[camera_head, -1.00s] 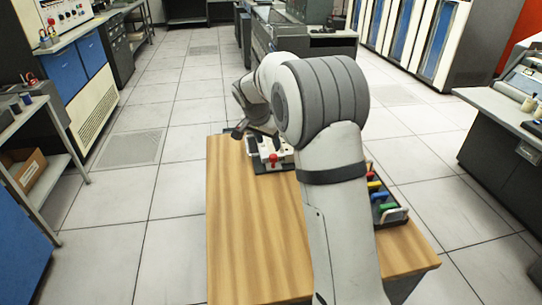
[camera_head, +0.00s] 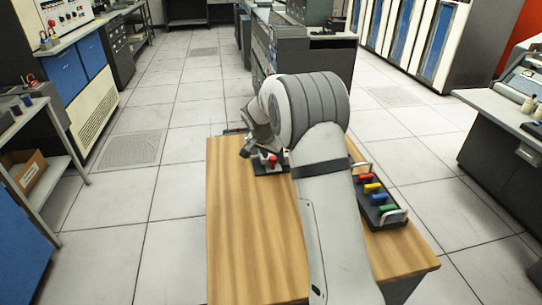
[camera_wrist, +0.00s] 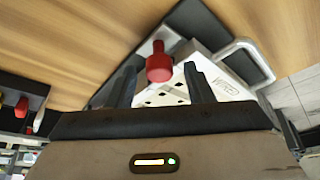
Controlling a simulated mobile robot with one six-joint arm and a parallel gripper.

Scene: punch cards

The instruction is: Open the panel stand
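The panel stand (camera_head: 271,169) sits on the far part of the wooden table, with a dark base and a red knob (camera_head: 273,159). My gripper and wrist hide much of it in the head view. In the wrist view its white panel (camera_wrist: 226,86) with lettering appears tilted, beside the red knob (camera_wrist: 159,63) and a pale metal handle (camera_wrist: 246,50). My gripper (camera_wrist: 160,82) is open, its two dark fingers apart. The knob shows between and beyond the fingertips; I cannot tell whether anything touches.
A dark rack (camera_head: 379,207) with red, yellow, blue and green handles stands at the table's right edge. The wooden table (camera_head: 245,240) is bare at left and front. Grey cabinets (camera_head: 300,50) stand beyond it, and the floor around is open.

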